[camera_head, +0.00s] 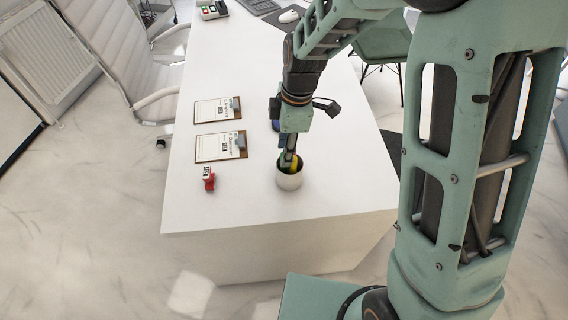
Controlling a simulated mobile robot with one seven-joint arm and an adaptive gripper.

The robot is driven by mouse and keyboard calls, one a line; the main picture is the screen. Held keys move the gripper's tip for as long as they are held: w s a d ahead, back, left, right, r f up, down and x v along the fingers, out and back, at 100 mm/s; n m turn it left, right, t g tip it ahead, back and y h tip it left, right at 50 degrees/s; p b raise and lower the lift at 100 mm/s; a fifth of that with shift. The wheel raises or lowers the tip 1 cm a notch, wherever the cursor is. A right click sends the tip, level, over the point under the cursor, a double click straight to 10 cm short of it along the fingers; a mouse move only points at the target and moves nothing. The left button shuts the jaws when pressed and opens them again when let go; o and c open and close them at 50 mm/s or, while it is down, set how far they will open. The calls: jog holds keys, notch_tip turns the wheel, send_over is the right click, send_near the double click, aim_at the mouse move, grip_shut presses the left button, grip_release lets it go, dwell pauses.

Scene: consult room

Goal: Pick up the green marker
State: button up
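A small white cup (289,180) stands upright on the white desk near its front edge. A yellow and green item (296,164) shows at its mouth, mostly hidden; I cannot tell whether it is the green marker. My gripper (287,161) points down at the mouth of the cup, with its fingertips at or just inside the rim. The fingers look close together, but they are too small and covered to tell whether they are shut or hold anything.
Two clipboards (220,147) (217,110) and a red-handled stamp (209,182) lie left of the cup. A blue item (275,125) is partly hidden behind my arm. A mouse (289,17) and keyboard (258,6) are at the far end.

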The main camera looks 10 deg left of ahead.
jog(key=shift+a+f, duration=0.2)
jog(key=shift+f, duration=1.1)
jog(key=shift+c, duration=0.6)
grip_shut()
